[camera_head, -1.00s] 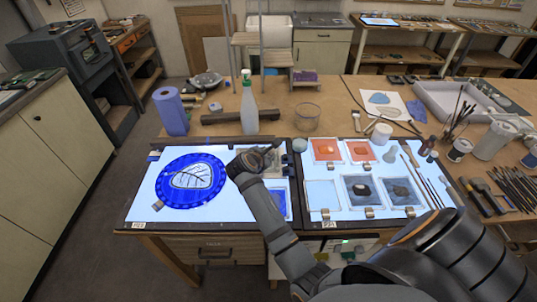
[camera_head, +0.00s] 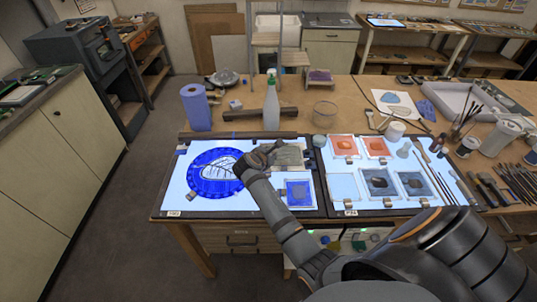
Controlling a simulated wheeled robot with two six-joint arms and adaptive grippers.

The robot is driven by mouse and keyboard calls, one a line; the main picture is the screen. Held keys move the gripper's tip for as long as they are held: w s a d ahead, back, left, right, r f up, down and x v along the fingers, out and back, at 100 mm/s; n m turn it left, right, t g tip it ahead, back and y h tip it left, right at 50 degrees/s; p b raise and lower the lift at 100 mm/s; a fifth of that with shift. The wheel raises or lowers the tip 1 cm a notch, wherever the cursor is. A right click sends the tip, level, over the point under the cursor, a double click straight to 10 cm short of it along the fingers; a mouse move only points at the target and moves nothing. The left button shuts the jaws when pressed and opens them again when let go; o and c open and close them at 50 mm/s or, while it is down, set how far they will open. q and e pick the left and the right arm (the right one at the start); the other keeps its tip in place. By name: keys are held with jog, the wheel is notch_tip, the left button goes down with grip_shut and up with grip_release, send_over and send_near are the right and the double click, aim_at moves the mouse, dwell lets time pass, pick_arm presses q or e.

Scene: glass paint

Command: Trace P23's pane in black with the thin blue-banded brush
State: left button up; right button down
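A round blue pane (camera_head: 203,186) with a white leaf and dark vein lines lies on the left light panel (camera_head: 176,202). A small tag (camera_head: 173,213) sits at that panel's front edge; its lettering is too small to read. My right gripper (camera_head: 243,168) is over the right edge of the round pane and hides part of it and the leaf. Its fingers are too dark and small to tell whether they are open or hold a brush. Several thin brushes (camera_head: 437,176) lie on the right light panel; no blue band can be made out. My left gripper is not in view.
The right light panel (camera_head: 392,204) holds orange, clear and grey panes. A small blue pane (camera_head: 298,192) and a greyish pane (camera_head: 289,155) lie right of the round one.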

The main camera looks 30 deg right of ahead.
jog(key=shift+w+d, duration=0.1)
dwell(0.7)
jog(key=shift+f, duration=0.5)
dwell(0.7)
jog(key=shift+w+d, duration=0.3)
jog(key=shift+d, duration=0.6)
jog(key=shift+w+d, duration=0.4)
jog(key=shift+d, duration=0.05)
jog(key=shift+d, duration=0.1)
